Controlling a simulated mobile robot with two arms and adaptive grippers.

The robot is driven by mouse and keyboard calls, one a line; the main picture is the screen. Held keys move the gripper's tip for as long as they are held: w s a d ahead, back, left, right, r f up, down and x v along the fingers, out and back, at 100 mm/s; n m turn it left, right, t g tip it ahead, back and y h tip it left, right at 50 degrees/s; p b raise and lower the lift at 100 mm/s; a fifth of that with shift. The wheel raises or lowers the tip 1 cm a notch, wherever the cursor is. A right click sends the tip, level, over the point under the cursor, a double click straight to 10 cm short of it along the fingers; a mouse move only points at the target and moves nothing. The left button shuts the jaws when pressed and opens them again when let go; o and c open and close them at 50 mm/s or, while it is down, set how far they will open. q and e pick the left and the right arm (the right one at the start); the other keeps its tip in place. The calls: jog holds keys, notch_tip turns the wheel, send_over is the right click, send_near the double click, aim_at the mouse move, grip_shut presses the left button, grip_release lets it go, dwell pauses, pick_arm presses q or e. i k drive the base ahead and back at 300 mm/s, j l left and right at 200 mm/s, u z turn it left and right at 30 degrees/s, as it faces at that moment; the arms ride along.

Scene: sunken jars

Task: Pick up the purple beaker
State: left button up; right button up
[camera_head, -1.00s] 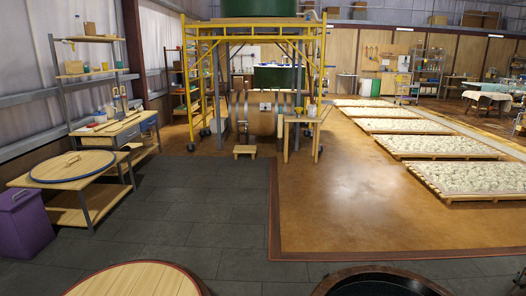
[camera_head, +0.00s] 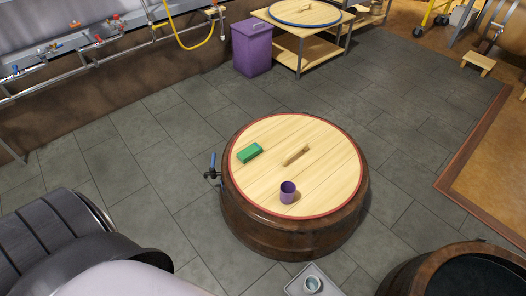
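The purple beaker (camera_head: 287,192) stands upright on the wooden lid (camera_head: 322,178) of a round barrel, near the lid's front edge. A green block (camera_head: 249,153) lies on the same lid, to the left and behind the beaker. The lid's wooden handle (camera_head: 296,156) is just behind the beaker. Neither of my grippers shows in the head view.
The dark barrel body (camera_head: 290,238) has a tap (camera_head: 212,172) on its left. An open barrel (camera_head: 470,272) stands at the front right. A purple bin (camera_head: 252,50) and a wooden table (camera_head: 300,48) stand behind. Pipes run along the left wall.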

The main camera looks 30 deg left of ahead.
aim_at(288, 188)
jog(key=u, duration=0.7)
